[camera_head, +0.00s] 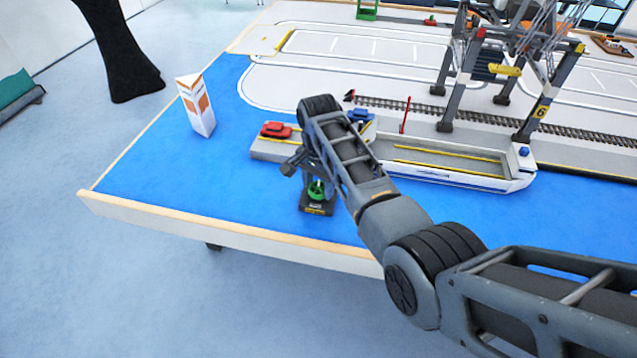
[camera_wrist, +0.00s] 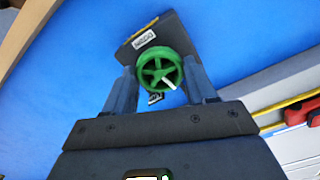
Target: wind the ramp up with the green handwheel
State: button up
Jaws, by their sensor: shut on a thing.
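The green handwheel (camera_wrist: 160,71) sits on a small dark base (camera_wrist: 150,35) with a pale label, on the blue table top. My gripper (camera_wrist: 161,82) is shut on the handwheel, with one finger on each side of its rim. A light-coloured peg sticks out from the wheel. In the head view the handwheel (camera_head: 316,188) shows as a bit of green below my arm, on its dark base (camera_head: 318,208). The ferry (camera_head: 455,168) lies just behind, with a grey end at its left. My arm hides part of it, and I cannot tell how the ramp stands.
A red car (camera_head: 276,130) and a blue car (camera_head: 360,116) stand near the ferry's left end. A white and orange carton (camera_head: 196,105) stands on the left. A gantry crane (camera_head: 540,110) rises at the back right. The table's front edge (camera_head: 215,229) runs close to the handwheel.

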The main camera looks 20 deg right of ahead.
aim_at(318, 188)
jog(key=m, duration=0.5)
jog(key=shift+w+r+m, duration=0.1)
jog(key=shift+m, duration=2.4)
jog(key=o, duration=1.1)
jog(key=shift+c, duration=0.2)
jog(key=shift+r+b, duration=0.45)
jog(key=shift+r, duration=3.45)
